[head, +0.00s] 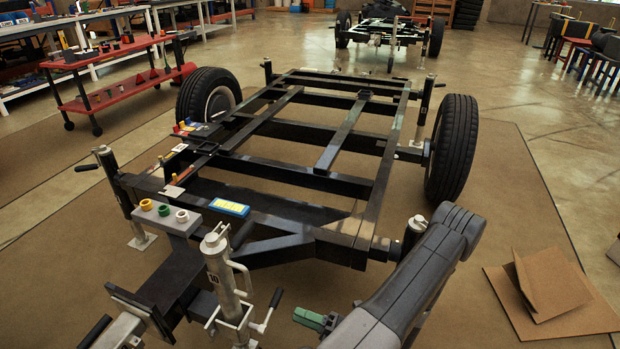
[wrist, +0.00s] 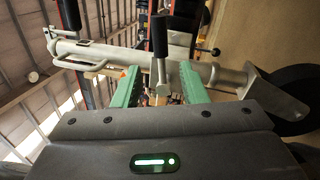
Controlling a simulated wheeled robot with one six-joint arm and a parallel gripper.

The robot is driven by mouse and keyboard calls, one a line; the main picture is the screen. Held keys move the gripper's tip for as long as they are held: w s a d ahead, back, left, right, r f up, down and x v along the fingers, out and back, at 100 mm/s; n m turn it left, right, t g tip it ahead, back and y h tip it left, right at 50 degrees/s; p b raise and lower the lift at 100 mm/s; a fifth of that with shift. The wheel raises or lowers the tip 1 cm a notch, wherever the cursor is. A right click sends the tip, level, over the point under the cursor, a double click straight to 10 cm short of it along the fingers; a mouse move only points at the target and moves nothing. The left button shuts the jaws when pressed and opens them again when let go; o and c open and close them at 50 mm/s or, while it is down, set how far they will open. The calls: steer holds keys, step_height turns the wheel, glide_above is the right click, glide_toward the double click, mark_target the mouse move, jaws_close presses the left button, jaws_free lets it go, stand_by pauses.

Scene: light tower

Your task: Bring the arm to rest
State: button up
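My arm (head: 400,290) reaches in from the lower right in the head view. The green fingers of my gripper (head: 312,319) show at its end, low in the picture. In the wrist view my gripper (wrist: 160,88) has its two green fingers well apart, with nothing held between them. Beyond the fingers stands a grey jack (wrist: 215,72) with a black-handled crank (wrist: 160,35). In the head view this jack (head: 222,275) stands at the trailer's front, left of my gripper. A gap shows between its crank handle (head: 276,297) and my fingers.
A black trailer frame (head: 315,178) with two wheels fills the middle. Coloured cups (head: 164,210) and a blue-yellow box (head: 229,207) sit on its front. Brown boards (head: 545,290) lie on the floor at right. A red cart (head: 120,85) stands at back left.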

mark_target(274, 307)
steer(key=shift+b+x, duration=0.75)
steer(key=shift+x, duration=3.6)
steer(key=shift+f+m, duration=0.4)
steer(key=shift+m, duration=0.5)
steer(key=shift+f, duration=0.1)
